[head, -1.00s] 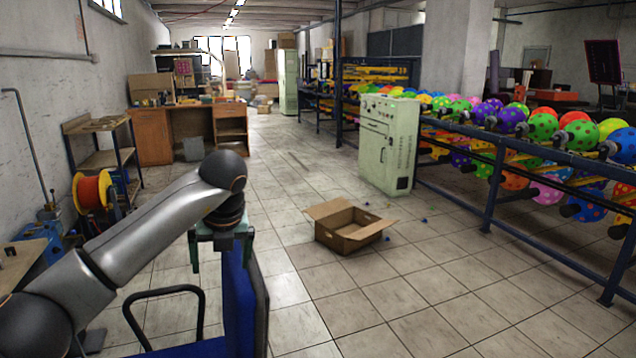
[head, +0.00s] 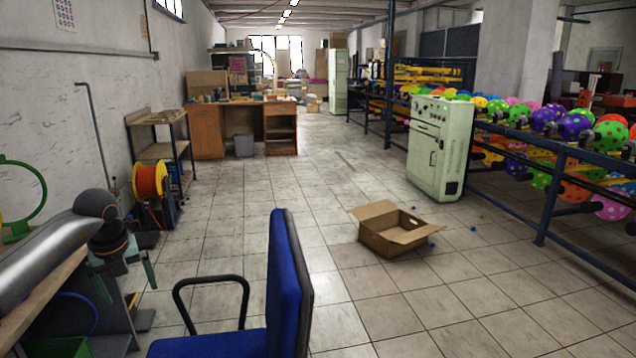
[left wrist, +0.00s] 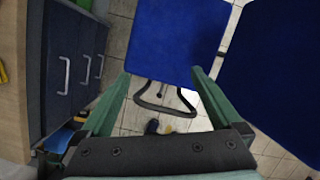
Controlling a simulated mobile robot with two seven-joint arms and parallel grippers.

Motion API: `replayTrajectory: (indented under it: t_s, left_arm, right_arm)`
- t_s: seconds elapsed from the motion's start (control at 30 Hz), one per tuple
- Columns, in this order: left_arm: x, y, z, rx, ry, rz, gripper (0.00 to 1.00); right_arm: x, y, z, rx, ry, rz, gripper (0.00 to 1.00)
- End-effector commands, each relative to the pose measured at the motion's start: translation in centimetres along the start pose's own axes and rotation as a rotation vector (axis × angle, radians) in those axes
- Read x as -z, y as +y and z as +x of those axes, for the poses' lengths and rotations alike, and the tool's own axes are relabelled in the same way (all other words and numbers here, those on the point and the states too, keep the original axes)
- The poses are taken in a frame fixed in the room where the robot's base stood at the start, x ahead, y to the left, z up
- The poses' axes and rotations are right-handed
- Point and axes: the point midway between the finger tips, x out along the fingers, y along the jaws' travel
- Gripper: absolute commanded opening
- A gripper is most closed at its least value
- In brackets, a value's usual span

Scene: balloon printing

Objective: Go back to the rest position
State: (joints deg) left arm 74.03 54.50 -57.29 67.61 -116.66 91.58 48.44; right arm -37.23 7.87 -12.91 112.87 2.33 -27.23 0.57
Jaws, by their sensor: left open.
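My left gripper (head: 128,285) is at the left of the head view, beside a wooden workbench (head: 42,300) and left of a blue chair (head: 286,285). Its green fingers stand apart with nothing between them. In the left wrist view the open fingers (left wrist: 158,85) point toward the chair's blue seat (left wrist: 180,40), with the floor beneath. I cannot tell how far the fingertips are from the seat. My right gripper is not in view.
An open cardboard box (head: 395,232) lies on the tiled floor. A pale green cabinet (head: 437,150) and a rack of spotted balloons (head: 545,150) stand at the right. Drawers (left wrist: 75,70) are close at the left in the wrist view.

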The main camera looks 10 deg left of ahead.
Motion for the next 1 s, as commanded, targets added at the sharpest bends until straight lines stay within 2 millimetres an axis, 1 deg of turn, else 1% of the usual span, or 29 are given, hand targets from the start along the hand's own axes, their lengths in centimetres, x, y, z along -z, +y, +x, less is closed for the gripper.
replayTrajectory:
  t_s: [0.03, 0.07, 0.1, 0.17, 0.2, 0.27, 0.3, 0.4, 0.5, 0.63, 0.77, 0.87, 0.97, 1.0]
  left_arm:
    - [1.8, -1.5, 1.8, 0.064, 0.038, 0.041, 0.99]
    - [2.8, -2.5, 2.7, 0.111, 0.06, 0.063, 0.99]
    - [4.4, -3.9, 3.9, 0.177, 0.09, 0.09, 0.99]
    - [6.9, -6.0, 5.4, 0.286, 0.138, 0.123, 0.99]
    - [8.7, -7.3, 6.2, 0.364, 0.171, 0.138, 0.99]
    - [11.5, -9.2, 7.2, 0.485, 0.219, 0.145, 0.99]
    - [13.3, -10.3, 7.6, 0.565, 0.248, 0.139, 0.99]
    - [17.1, -12.6, 8.0, 0.754, 0.311, 0.089, 0.99]
    - [20.0, -13.9, 7.9, 0.919, 0.357, -0.01, 0.99]
    - [22.3, -14.3, 7.8, 1.082, 0.387, -0.2, 0.99]
    - [23.4, -13.1, 8.4, 1.17, 0.385, -0.445, 0.99]
    - [23.9, -11.2, 9.7, 1.176, 0.364, -0.654, 0.99]
    - [24.6, -8.2, 11.8, 1.127, 0.331, -0.866, 0.99]
    - [25.1, -6.9, 12.7, 1.092, 0.315, -0.948, 0.99]
  right_arm:
    - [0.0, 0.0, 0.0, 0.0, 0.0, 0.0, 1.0]
    - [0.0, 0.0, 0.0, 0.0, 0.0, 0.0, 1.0]
    - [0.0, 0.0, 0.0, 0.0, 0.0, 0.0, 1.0]
    - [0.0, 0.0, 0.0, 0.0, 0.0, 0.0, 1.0]
    - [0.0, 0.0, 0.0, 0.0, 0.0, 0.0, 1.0]
    - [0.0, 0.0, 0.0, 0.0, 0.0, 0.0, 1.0]
    - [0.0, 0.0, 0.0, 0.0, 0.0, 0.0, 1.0]
    - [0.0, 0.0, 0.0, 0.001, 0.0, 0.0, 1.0]
    - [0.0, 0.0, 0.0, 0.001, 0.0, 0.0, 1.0]
    - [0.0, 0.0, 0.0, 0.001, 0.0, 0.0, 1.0]
    - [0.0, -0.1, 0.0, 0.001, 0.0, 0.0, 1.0]
    - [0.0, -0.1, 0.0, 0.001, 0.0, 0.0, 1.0]
    - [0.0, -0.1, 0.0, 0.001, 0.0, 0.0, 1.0]
    - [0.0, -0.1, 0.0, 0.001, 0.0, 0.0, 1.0]
